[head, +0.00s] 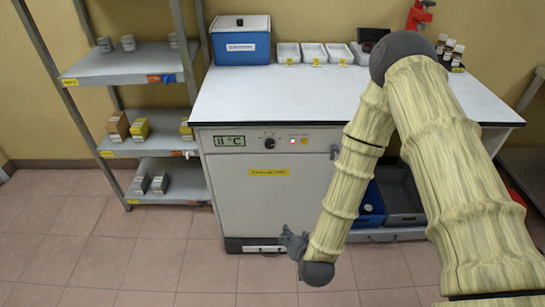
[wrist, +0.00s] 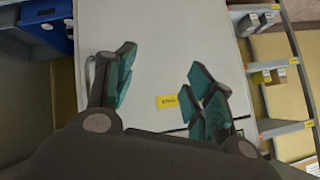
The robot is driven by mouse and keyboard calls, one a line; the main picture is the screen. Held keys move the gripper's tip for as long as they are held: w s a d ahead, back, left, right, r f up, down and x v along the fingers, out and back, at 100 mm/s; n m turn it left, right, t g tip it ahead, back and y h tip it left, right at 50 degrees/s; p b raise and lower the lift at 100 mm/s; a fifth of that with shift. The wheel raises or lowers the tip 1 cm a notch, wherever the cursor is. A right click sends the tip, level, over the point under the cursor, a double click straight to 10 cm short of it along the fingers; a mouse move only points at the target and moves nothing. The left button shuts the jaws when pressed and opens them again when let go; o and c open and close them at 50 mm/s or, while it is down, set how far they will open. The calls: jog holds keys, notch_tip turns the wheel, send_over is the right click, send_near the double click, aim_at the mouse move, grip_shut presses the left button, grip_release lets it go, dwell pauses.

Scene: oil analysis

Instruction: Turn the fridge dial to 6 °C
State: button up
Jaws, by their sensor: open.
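The white fridge (head: 230,195) stands under the worktop, with a control strip along its top. The strip has a small black dial (head: 269,143), a display (head: 229,141) that seems to read 11 °C, and small lights (head: 292,141). My gripper (head: 290,238) is low in front of the fridge door, below the dial and apart from it. In the wrist view my gripper (wrist: 160,82) is open and empty, its fingers facing the door (wrist: 155,50) with its yellow label (wrist: 167,101). The dial cannot be made out in the wrist view.
The worktop (head: 290,97) carries a blue box (head: 241,42), white trays (head: 313,53) and several dark bottles (head: 450,52). A shelf rack (head: 130,65) stands left of the fridge. Crates (head: 400,200) sit right of it, partly behind my arm. The floor in front is clear.

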jog(key=w+a+r+m+t+b, duration=0.2)
jog(key=w+a+r+t, duration=0.3)
jog(key=w+r, duration=0.3)
jog(key=m+t+h+b, duration=0.2)
jog(key=m+t, duration=0.1)
send_near(270, 146)
jog(key=w+p, duration=0.1)
jog(key=w, duration=0.7)
jog(key=shift+w, duration=0.4)
jog(key=shift+c, duration=0.2)
jog(key=c, duration=1)
